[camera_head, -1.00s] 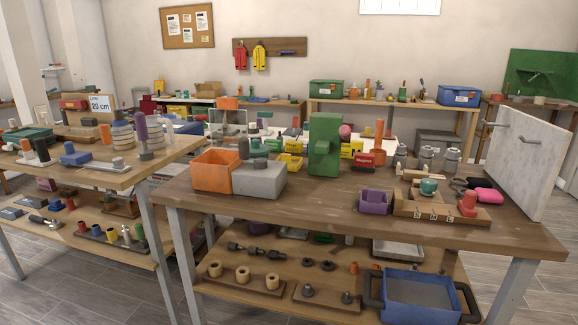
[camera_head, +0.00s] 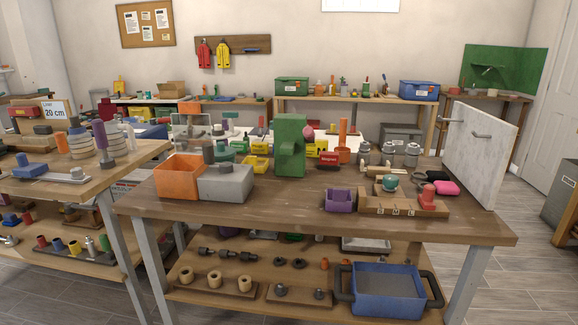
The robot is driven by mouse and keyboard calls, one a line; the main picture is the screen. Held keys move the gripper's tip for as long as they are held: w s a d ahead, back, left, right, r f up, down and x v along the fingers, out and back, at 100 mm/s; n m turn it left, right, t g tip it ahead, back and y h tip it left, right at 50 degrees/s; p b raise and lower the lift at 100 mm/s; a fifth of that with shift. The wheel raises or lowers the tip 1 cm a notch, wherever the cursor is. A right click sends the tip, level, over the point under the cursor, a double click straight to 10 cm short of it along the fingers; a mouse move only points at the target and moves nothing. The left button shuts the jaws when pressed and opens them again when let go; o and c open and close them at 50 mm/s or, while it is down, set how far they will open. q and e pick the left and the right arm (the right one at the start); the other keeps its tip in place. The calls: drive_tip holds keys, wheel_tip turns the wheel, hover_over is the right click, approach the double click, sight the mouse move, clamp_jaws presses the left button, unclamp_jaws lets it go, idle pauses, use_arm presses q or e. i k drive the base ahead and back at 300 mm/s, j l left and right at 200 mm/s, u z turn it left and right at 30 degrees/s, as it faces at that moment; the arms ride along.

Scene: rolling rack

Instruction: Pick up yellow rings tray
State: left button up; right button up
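A flat wooden tray (camera_head: 230,286) with three pale yellow rings (camera_head: 214,279) standing in a row lies on the lower shelf of the nearer bench, toward its left front. It looks level, and nothing covers it from the front. Neither of my grippers shows in the head view.
The tray shares its shelf (camera_head: 215,258) with dark dumbbell-like parts (camera_head: 228,254), a second wooden board (camera_head: 298,297) with grey pieces, and a blue handled tub (camera_head: 388,306). The bench top (camera_head: 270,211) is above. A steel leg (camera_head: 149,258) stands at the left. Floor (camera_head: 50,300) is open at lower left.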

sight(255, 161)
drive_tip(key=i+j+z, duration=0.1)
drive_tip(key=j+z, duration=0.3)
drive_tip(key=i+j+z, duration=0.1)
drive_tip(key=j+z, duration=0.15)
drive_tip(key=z, duration=0.15)
drive_tip(key=j+z, duration=0.8)
drive_tip(key=l, duration=0.1)
